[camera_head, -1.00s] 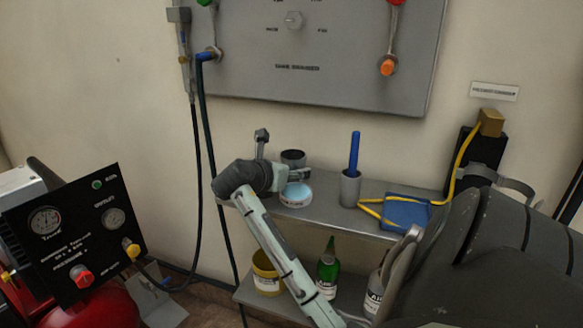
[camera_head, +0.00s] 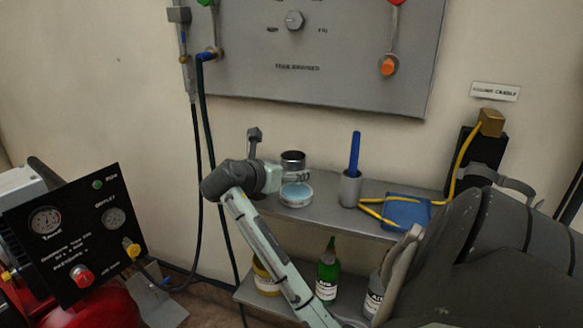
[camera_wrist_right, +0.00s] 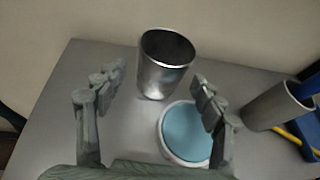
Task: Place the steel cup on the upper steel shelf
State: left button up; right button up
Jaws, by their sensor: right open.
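The steel cup (camera_head: 293,158) stands upright on the upper steel shelf (camera_head: 325,212), near its back left part. In the right wrist view the cup (camera_wrist_right: 166,65) is empty, upright, and just beyond my fingertips. My right gripper (camera_head: 297,176) reaches in over the shelf's left end. In the wrist view its two fingers (camera_wrist_right: 160,84) are spread apart with nothing between them, and the cup is clear of them. My left gripper is not in view.
A round tin with a light blue top (camera_head: 296,194) sits in front of the cup, close to the right finger. A grey holder with a blue rod (camera_head: 351,188) and a blue pad with yellow tubing (camera_head: 407,209) are farther right. A lower shelf holds a green bottle (camera_head: 328,272).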

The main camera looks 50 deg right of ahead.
jog(key=v, duration=0.9)
jog(key=shift+a, duration=0.1)
dwell(1.9)
